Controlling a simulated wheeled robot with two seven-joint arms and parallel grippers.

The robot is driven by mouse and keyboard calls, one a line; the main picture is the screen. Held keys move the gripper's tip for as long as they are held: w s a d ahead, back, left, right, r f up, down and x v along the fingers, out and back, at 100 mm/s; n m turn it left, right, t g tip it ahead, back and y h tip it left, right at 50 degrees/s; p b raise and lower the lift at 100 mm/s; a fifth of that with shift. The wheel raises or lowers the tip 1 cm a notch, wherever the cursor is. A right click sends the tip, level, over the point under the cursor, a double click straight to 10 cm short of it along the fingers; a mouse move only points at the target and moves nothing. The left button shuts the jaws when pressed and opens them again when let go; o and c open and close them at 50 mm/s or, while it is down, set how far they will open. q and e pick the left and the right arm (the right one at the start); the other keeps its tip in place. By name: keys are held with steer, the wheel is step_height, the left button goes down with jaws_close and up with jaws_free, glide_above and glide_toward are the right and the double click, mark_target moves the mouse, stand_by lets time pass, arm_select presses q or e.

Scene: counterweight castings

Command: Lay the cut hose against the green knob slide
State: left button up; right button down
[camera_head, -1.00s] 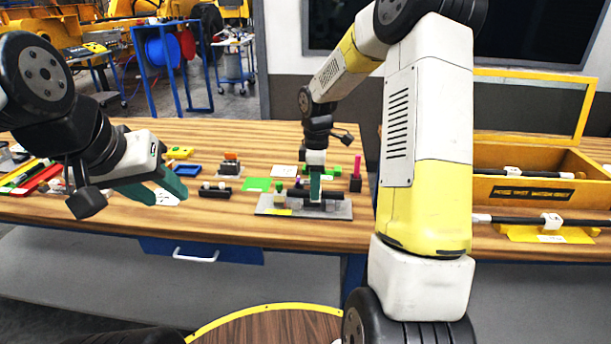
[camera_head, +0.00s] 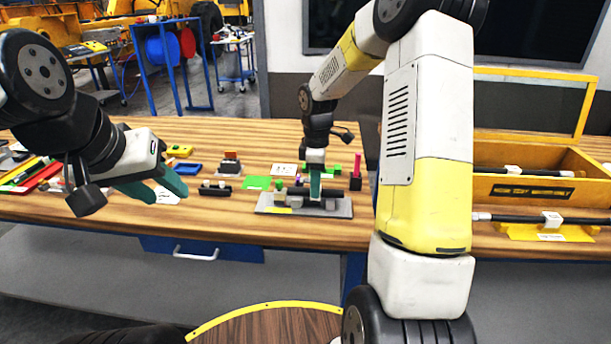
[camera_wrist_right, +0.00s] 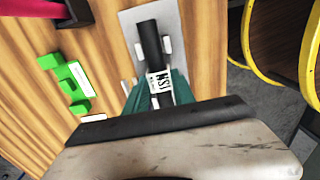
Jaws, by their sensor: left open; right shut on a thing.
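My right gripper (camera_head: 315,187) is shut on the black cut hose (camera_wrist_right: 150,40), low over the grey plate (camera_head: 340,210). The right wrist view shows the hose between the teal fingers (camera_wrist_right: 159,92), with a white lettered label on it. Part of the hose is hidden by the fingers, and I cannot tell whether it touches the plate. A small green knob (camera_head: 279,185), seemingly that of the slide, stands at the left part of the plate, left of my right gripper. My left gripper (camera_head: 168,190) is open and empty above the table's left part.
Behind the plate are green blocks (camera_head: 333,170) and a pink post (camera_head: 356,172). A green square (camera_head: 257,183) and a black block with white pieces (camera_head: 215,188) lie left. At right is a yellow bin (camera_head: 520,190). The front table strip is clear.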

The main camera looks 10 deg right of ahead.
steer(key=shift+f, duration=0.7)
stand_by(0.6)
steer(key=shift+a, duration=0.2)
stand_by(0.7)
steer(key=c, duration=1)
jaws_free()
steer(key=shift+o, duration=0.2)
steer(key=shift+w+r, duration=0.2)
steer(key=shift+r, duration=1.5)
steer(key=shift+s+r, duration=0.1)
steer(key=shift+r, duration=1.75)
